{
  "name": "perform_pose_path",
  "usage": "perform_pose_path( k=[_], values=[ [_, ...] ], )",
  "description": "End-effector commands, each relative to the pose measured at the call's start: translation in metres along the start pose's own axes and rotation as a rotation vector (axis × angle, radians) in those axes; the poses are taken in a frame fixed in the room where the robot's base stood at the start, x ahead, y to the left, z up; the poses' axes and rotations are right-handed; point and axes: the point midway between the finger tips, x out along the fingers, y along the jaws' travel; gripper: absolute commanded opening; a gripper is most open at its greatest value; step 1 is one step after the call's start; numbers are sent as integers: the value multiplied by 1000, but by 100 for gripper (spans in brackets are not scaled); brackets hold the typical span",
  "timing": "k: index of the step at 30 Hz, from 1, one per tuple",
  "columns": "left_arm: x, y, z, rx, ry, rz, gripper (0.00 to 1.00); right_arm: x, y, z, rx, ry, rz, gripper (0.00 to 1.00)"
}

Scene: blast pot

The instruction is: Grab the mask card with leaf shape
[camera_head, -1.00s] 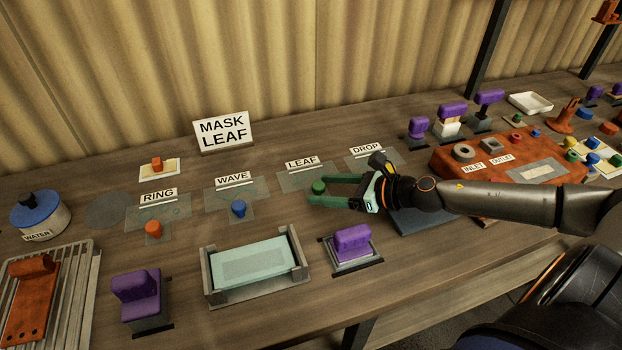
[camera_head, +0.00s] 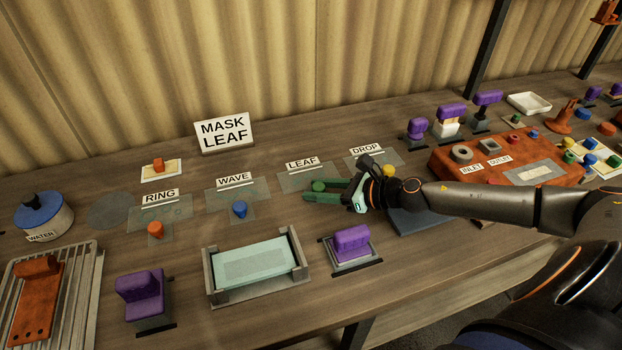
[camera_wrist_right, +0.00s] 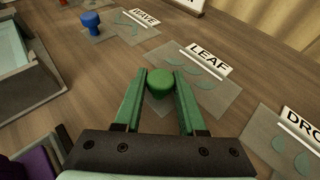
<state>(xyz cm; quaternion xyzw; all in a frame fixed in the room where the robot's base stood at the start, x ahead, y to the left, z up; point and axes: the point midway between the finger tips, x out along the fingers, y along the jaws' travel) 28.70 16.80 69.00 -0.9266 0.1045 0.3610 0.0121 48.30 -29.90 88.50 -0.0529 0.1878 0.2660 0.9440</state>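The leaf mask card (camera_head: 311,178) is a clear sheet lying on the table with a LEAF label (camera_head: 302,162) at its back and a green knob (camera_head: 319,186) at its front. In the right wrist view, the card (camera_wrist_right: 207,72) shows leaf shapes and the green knob (camera_wrist_right: 160,84) stands between the fingertips. My right gripper (camera_head: 324,191) has its green fingers open on either side of the knob; the right wrist view shows it too (camera_wrist_right: 160,86). Small gaps seem to remain beside the knob. My left gripper is not in view.
The wave card (camera_head: 236,196) with a blue knob and the ring card (camera_head: 160,212) with an orange knob lie to the left. The drop card (camera_head: 385,158) lies to the right. A tray frame (camera_head: 212,275) and a purple-handled block (camera_head: 351,243) stand in front.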

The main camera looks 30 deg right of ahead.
Motion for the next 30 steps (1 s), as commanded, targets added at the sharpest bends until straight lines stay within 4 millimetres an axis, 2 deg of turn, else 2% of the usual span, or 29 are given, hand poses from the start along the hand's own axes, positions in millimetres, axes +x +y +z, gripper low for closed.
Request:
perform_pose_path(
  k=[1,10,23,30],
  values=[
    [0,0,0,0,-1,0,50,0,0,0,0,0,0,33],
    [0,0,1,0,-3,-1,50,0,0,0,0,0,0,0],
    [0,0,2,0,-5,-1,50,0,0,1,-1,0,0,0],
    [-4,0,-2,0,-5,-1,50,-6,0,15,-4,-1,0,0]
  ],
)
